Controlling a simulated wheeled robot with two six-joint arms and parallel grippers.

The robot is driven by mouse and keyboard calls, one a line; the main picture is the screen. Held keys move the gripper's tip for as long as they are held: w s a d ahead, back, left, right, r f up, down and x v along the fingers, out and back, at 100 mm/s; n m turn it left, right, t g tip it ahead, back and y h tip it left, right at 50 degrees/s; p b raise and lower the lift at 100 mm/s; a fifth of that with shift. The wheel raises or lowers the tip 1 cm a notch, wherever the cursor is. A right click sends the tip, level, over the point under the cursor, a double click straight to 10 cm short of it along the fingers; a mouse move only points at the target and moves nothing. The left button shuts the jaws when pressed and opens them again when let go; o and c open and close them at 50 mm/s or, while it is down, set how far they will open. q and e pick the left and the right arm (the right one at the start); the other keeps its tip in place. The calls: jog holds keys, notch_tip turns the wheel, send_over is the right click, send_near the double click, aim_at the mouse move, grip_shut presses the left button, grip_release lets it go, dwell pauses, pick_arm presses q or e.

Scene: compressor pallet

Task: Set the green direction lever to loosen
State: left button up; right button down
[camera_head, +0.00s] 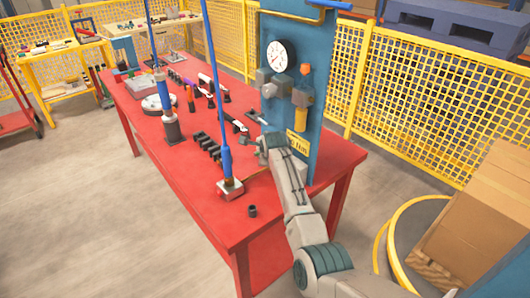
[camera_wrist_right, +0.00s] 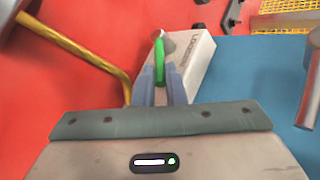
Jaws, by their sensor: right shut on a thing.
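The green direction lever (camera_wrist_right: 159,58) stands upright in the right wrist view, between the two blue-grey fingers of my right gripper (camera_wrist_right: 160,82). The fingers are shut on it. The lever is in front of a pale block (camera_wrist_right: 192,62) with dark lettering on its side, too small to read surely. In the head view my right gripper (camera_head: 262,142) is low beside the blue panel (camera_head: 325,105), over the red table (camera_head: 185,190). The lever cannot be made out there. My left gripper is not in view.
The panel carries a round gauge (camera_head: 277,56) and an amber-bowled unit (camera_head: 303,112). A yellow bar (camera_wrist_right: 85,50) lies left of my fingers in the wrist view. Tools, dark blocks and a blue pole (camera_head: 218,95) occupy the table. Cardboard boxes (camera_head: 480,215) stand at right.

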dwell(0.3)
jog(key=c, duration=1.5)
grip_release()
jog(key=b+v, duration=0.1)
jog(key=v, duration=0.9)
jog(key=shift+s+r, duration=0.25)
jog(key=shift+s, duration=0.05)
